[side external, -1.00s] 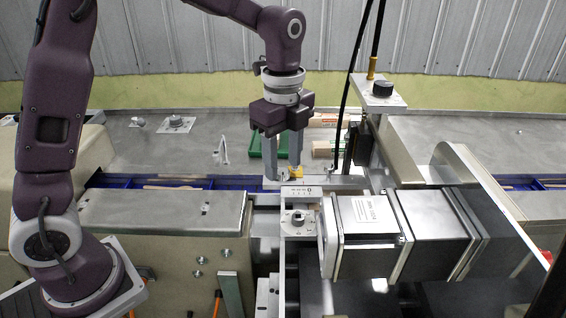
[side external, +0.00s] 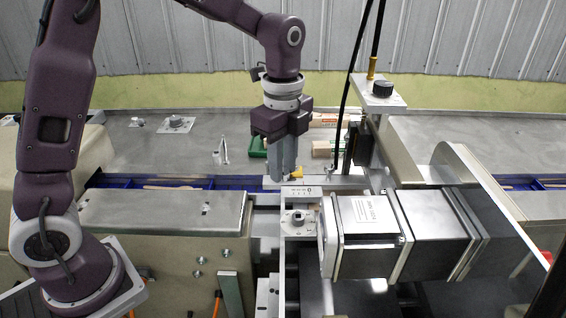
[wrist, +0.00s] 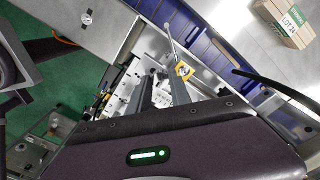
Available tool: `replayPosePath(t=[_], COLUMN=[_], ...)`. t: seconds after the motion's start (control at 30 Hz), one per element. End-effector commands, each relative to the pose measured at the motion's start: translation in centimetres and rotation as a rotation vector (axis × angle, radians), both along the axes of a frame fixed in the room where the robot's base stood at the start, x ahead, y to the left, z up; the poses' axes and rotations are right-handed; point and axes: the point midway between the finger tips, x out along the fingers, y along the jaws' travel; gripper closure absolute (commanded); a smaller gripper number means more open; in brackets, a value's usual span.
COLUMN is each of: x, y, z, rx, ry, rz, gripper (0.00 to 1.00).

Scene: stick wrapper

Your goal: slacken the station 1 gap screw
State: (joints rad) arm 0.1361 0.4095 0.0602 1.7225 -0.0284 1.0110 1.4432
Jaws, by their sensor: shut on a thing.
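My gripper (side external: 284,177) points straight down over the near edge of the blue conveyor channel, at the white block with the engraved scale (side external: 299,190). It is shut on a small part that its fingers mostly hide, which I take to be the station 1 gap screw. In the wrist view my gripper (wrist: 163,80) has its two grey fingers a little apart around that spot. A yellow pointer (side external: 297,178) sits just right of the fingertips. It also shows in the wrist view (wrist: 184,71).
A grey motor block (side external: 370,235) stands close on the right, with a black cable (side external: 346,95) rising behind it. A thin upright lever (side external: 223,150) stands behind left. Wooden blocks (side external: 325,120) lie at the back.

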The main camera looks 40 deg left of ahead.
Motion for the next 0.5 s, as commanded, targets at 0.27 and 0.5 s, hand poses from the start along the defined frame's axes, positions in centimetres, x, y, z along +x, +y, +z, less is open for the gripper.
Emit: replayPosePath(t=[0.27, 0.5], x=[0.03, 0.04], y=[0.00, 0.00], z=[0.07, 0.09], rx=[0.000, 0.000], ry=[-0.002, -0.002], rz=[0.205, 0.433], gripper=[1.00, 1.00])
